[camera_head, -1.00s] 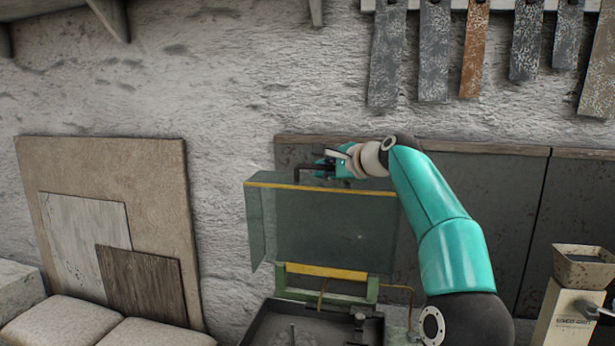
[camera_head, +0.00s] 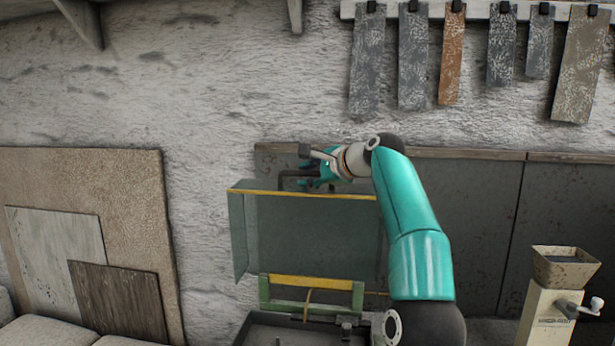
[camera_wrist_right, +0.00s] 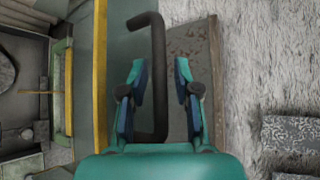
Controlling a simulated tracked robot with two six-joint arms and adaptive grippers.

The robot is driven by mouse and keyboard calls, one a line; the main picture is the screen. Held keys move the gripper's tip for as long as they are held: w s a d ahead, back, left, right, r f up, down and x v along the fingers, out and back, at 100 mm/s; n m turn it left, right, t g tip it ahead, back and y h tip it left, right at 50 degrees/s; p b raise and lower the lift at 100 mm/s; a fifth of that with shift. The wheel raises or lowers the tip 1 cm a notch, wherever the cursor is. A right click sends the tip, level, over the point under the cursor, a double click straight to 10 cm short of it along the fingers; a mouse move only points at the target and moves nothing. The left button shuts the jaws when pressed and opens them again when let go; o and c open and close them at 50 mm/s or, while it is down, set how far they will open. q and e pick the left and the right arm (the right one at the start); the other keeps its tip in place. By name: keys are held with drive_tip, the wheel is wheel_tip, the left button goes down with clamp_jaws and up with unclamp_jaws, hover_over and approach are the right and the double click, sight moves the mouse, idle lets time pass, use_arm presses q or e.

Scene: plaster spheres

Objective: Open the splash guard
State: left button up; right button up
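The splash guard (camera_head: 315,238) is a grey see-through panel with a yellow strip along its top edge, above a green frame with a yellow bar. Its black bent handle (camera_head: 291,173) stands at the top edge, and also shows in the right wrist view (camera_wrist_right: 158,45). My right gripper (camera_head: 314,174) is at the handle, behind the top edge. In the right wrist view my right gripper (camera_wrist_right: 159,75) is open, with its fingers apart on either side of the handle bar. Contact cannot be told. My left gripper is not in view.
A dark tray (camera_head: 270,330) lies below the guard. A hopper device with a crank (camera_head: 562,290) stands at the right. Boards (camera_head: 110,235) lean on the wall at the left. Metal strips (camera_head: 412,60) hang from a rail above.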

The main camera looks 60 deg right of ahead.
drive_tip(key=shift+s, duration=0.15)
drive_tip(key=v, duration=1.1)
drive_tip(key=shift+s+a, duration=0.15)
drive_tip(key=shift+s, duration=0.2)
